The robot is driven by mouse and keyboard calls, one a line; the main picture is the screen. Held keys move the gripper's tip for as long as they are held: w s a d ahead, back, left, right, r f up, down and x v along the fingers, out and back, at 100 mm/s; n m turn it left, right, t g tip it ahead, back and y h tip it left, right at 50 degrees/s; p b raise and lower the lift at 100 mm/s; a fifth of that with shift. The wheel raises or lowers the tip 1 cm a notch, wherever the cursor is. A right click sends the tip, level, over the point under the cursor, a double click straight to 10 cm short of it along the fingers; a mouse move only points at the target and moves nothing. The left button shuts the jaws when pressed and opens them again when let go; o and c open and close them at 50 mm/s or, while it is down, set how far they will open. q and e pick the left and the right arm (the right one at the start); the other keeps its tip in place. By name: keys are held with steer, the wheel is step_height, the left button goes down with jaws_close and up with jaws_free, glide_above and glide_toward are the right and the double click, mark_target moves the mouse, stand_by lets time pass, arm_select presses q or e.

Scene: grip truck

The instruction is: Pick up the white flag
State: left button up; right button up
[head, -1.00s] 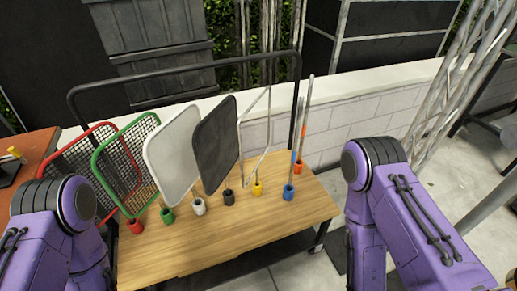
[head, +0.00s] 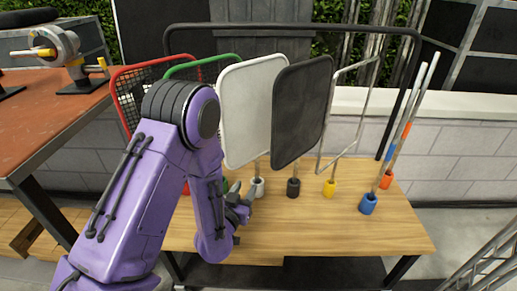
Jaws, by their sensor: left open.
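The white flag (head: 246,110) stands upright, a rounded white panel with its short pole in a white holder (head: 257,188) on the wooden cart top (head: 330,232). My left gripper (head: 243,200) is low over the cart top, just left of the white holder, below the white panel. It is open and appears empty; its fingers are small and partly hidden by the wrist, so I cannot tell whether they touch the holder. My right gripper is out of view.
A black flag (head: 301,112) in a black holder (head: 293,188) is close on the right. A see-through framed flag (head: 348,118), orange and blue holders follow. Red and green mesh flags (head: 130,88) are behind my left arm. A rust-brown table (head: 40,120) is left.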

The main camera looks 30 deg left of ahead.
mark_target(256, 165)
arm_select(q)
steer(key=shift+t, duration=0.5)
steer(key=x, duration=0.7)
steer(key=r+x, duration=0.1)
steer(key=x, duration=0.3)
steer(key=shift+w+a+r+b, duration=0.1)
steer(key=shift+w+b, duration=0.1)
steer(key=shift+b, duration=0.15)
jaws_close()
